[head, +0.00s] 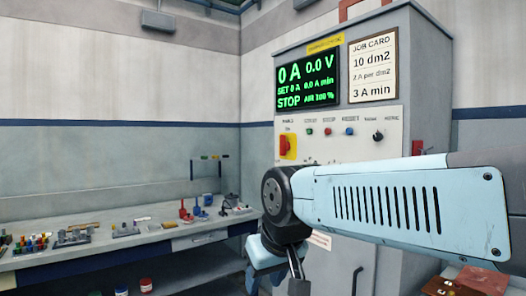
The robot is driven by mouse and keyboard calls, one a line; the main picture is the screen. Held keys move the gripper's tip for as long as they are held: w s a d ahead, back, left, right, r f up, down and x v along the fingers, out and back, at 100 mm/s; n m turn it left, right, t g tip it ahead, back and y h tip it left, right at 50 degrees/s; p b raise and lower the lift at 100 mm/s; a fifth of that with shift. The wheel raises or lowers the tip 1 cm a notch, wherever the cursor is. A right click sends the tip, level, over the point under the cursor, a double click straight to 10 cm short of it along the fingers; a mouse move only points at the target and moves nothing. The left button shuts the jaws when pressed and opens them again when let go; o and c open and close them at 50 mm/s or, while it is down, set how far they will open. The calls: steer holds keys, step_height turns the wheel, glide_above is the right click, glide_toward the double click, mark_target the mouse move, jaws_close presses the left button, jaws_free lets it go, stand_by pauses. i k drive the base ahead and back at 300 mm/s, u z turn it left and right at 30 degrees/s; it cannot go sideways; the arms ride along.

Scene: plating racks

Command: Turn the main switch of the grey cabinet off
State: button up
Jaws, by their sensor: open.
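The grey cabinet (425,100) stands at the centre right in the head view. Its main switch (284,146) is a red handle on a yellow plate, at the left end of the pale control panel (345,152). The red handle looks upright. The cabinet's green display (308,82) is lit and reads 0 A, 0.0 V and STOP. My light blue arm crosses in front of the cabinet, with its dark joint just below the switch. The switch itself is not covered. My gripper cannot be made out; the arm's far parts run down to the bottom edge.
A green, a red and a blue button and a black knob (378,136) sit right of the switch. A job card (373,68) is above. A workbench (150,243) with several small tools and parts stands at the left. Brown boxes (480,280) are at the lower right.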

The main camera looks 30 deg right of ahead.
mark_target(285, 146)
steer(key=z, duration=0.15)
steer(key=i, duration=1.05)
steer(key=z, duration=0.25)
